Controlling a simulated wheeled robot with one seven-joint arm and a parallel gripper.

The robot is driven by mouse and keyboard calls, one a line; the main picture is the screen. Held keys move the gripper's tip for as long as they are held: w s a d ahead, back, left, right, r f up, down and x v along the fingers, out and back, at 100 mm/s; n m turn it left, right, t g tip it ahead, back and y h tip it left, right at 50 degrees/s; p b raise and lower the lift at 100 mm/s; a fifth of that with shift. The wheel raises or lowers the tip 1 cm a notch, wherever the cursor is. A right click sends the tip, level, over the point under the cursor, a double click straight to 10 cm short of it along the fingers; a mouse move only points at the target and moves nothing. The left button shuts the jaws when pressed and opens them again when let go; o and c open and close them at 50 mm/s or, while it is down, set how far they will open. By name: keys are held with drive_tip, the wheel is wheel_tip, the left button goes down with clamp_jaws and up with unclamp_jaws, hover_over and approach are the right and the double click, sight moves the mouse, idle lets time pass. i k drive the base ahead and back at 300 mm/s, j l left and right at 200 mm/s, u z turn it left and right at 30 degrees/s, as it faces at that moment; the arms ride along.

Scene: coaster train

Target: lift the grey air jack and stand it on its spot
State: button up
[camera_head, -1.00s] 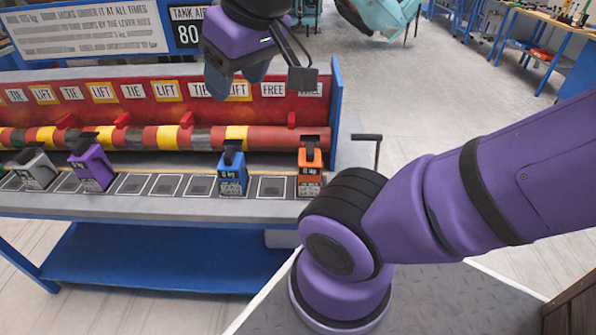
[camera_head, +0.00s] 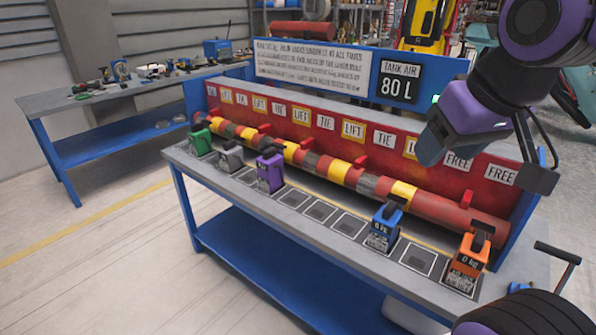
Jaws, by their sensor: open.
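The grey air jack (camera_head: 231,157) stands on the bench's front strip toward the left end, between the green jack (camera_head: 200,141) and the purple jack (camera_head: 270,171). It is small in the picture and its label cannot be read. Framed square spots line the strip; bare ones (camera_head: 320,211) show between the purple and blue jacks. Which spot belongs to the grey jack is not marked clearly. My gripper (camera_head: 487,165) is open and empty, raised over the right part of the bench, far from the grey jack. It hides part of the red sign board.
The blue jack (camera_head: 384,226) and orange jack (camera_head: 467,263) stand at the right. A striped red and yellow pipe (camera_head: 338,172) runs behind the row, under a red board with TIE, LIFT and FREE labels. Another workbench (camera_head: 120,95) stands at the back left.

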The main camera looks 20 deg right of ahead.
sight(232, 155)
drive_tip(key=i+j+u, duration=0.15)
drive_tip(key=i+j, duration=0.25)
drive_tip(key=i+j+u, duration=0.1)
drive_tip(key=i+j, duration=0.25)
drive_tip(key=i, duration=0.2)
drive_tip(key=i+j+u, duration=0.15)
drive_tip(key=i+j, duration=0.2)
drive_tip(key=i+j+u, duration=0.1)
drive_tip(key=i+j, duration=0.15)
drive_tip(key=i, duration=0.35)
drive_tip(key=i+j+u, duration=0.15)
drive_tip(key=i, duration=0.4)
drive_tip(key=j, duration=0.05)
